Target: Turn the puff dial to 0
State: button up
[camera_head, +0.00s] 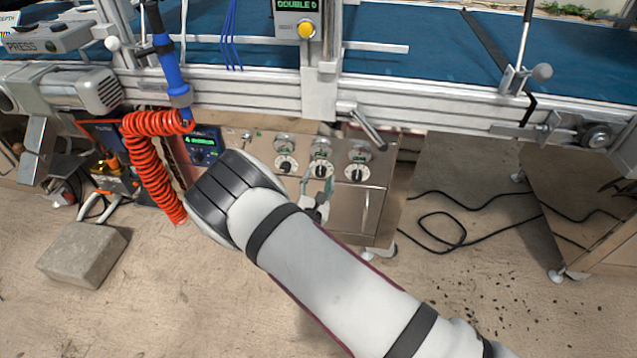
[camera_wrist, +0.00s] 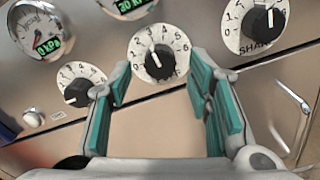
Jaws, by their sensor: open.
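A row of three white dials with black knobs sits on a metal panel. The middle dial (camera_wrist: 158,62), which also shows in the head view (camera_head: 321,170), appears to be the puff dial; its label is partly covered by my gripper. Its knob's mark points up and slightly left, at about 2 or 3. My gripper (camera_wrist: 160,72) is open and empty, its teal-padded fingers on either side of the lower part of this dial in the picture. I cannot tell whether they touch it. In the head view my gripper (camera_head: 316,204) is small and partly behind my arm.
The left dial (camera_wrist: 80,86) is close to my left finger. The dial labelled SHAKE (camera_wrist: 262,20) is at the upper right. Gauges sit above the dials. A coiled orange hose (camera_head: 150,150) hangs left of the panel, and a metal rail (camera_head: 400,105) runs above it.

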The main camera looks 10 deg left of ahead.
jog(key=shift+w, duration=0.3)
grip_shut()
